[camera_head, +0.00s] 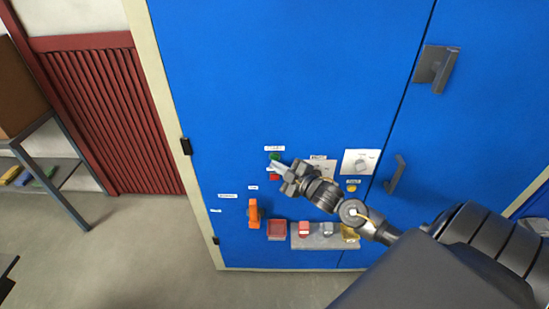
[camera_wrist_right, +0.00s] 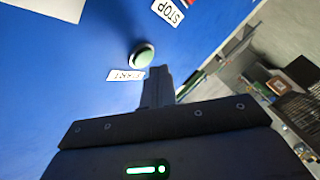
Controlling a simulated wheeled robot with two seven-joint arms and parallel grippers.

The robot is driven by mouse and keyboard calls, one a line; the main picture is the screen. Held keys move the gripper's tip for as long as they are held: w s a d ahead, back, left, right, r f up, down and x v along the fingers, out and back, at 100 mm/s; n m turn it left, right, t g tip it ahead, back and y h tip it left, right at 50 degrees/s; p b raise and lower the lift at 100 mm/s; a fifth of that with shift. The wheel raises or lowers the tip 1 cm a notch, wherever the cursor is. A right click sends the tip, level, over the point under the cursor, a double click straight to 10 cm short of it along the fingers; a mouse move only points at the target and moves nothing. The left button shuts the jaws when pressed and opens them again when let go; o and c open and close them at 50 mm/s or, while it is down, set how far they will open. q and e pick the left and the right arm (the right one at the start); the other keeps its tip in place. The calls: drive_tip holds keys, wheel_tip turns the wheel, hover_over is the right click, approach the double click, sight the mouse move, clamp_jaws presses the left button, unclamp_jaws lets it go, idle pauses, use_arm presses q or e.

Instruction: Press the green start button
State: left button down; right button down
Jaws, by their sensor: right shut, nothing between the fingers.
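The green start button (camera_head: 275,156) sits on the blue cabinet front, under a small white label. In the right wrist view the green button (camera_wrist_right: 143,56) has a metal rim and lies beside a START label (camera_wrist_right: 125,75). My right gripper (camera_head: 273,167) is shut and empty, with its fingertips just below the green button in the head view. In the right wrist view the fingertips (camera_wrist_right: 158,82) point up close to the button's rim. I cannot tell whether they touch it. My left gripper is not in view.
A red part (camera_head: 274,177) shows just below my right fingertips. An orange handle (camera_head: 254,214), a red tray (camera_head: 277,230) and a grey shelf (camera_head: 318,242) with small blocks sit lower. A dial plate (camera_head: 361,162) and door handle (camera_head: 396,174) are right.

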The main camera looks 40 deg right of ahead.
drive_tip(key=s+a+p, duration=0.1)
drive_tip(key=s, duration=0.1)
drive_tip(key=s+a+p, duration=0.1)
drive_tip(key=s+a, duration=0.1)
idle(0.4)
idle(0.8)
